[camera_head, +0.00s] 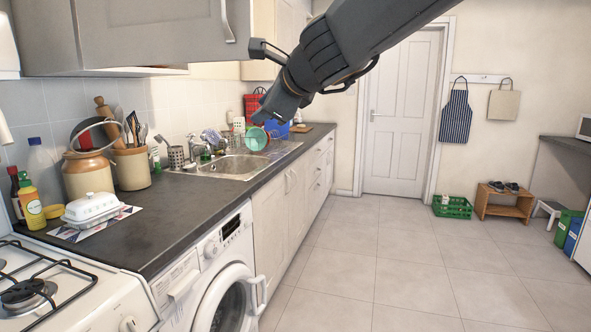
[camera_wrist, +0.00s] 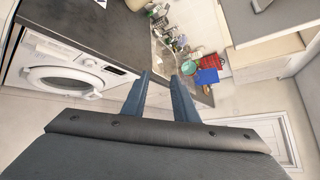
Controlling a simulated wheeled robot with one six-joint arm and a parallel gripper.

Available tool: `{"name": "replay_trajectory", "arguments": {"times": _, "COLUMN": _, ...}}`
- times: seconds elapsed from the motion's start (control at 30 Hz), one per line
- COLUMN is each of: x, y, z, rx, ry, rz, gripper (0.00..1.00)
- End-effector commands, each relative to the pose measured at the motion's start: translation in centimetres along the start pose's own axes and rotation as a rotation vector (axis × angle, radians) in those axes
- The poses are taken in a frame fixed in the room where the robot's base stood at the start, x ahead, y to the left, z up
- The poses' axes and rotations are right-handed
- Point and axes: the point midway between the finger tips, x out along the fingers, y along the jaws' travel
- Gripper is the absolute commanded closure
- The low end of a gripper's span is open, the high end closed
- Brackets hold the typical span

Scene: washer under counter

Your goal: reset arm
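My gripper (camera_head: 268,108) is raised in the air at the upper middle of the head view, above the counter and sink area. In the wrist view, its two blue-grey fingers (camera_wrist: 162,78) stand apart with nothing between them. The gripper is open and empty and appears clear of every surface. My dark arm reaches in from the upper right of the head view.
A white washer (camera_head: 212,262) sits under the dark counter (camera_head: 185,215); whether its door is fully closed is unclear. Wall cabinets (camera_head: 150,35) hang at upper left. A green crate (camera_head: 452,207) and wooden rack (camera_head: 503,203) stand on the floor. The middle floor is clear.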

Motion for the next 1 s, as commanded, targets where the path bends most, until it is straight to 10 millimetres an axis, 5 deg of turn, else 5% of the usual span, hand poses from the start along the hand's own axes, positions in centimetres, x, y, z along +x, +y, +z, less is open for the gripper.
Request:
{"name": "replay_trajectory", "arguments": {"times": 0.1, "x": 0.6, "y": 5.4, "z": -6.7, "rx": -0.265, "ry": 0.075, "rz": 0.143, "gripper": 0.74}}
{"name": "replay_trajectory", "arguments": {"times": 0.27, "x": -0.7, "y": 12.8, "z": -14.9, "rx": -0.599, "ry": 0.118, "rz": 0.372, "gripper": 0.74}}
{"name": "replay_trajectory", "arguments": {"times": 0.47, "x": -5.2, "y": 21.8, "z": -24.3, "rx": -0.957, "ry": 0.08, "rz": 0.701, "gripper": 0.74}}
{"name": "replay_trajectory", "arguments": {"times": 0.6, "x": -10.1, "y": 27.7, "z": -29.9, "rx": -1.164, "ry": -0.013, "rz": 0.943, "gripper": 0.74}}
{"name": "replay_trajectory", "arguments": {"times": 0.8, "x": -16.6, "y": 33.4, "z": -34.8, "rx": -1.357, "ry": -0.186, "rz": 1.204, "gripper": 0.74}}
{"name": "replay_trajectory", "arguments": {"times": 1.0, "x": -19.3, "y": 35.3, "z": -36.4, "rx": -1.423, "ry": -0.273, "rz": 1.301, "gripper": 0.74}}
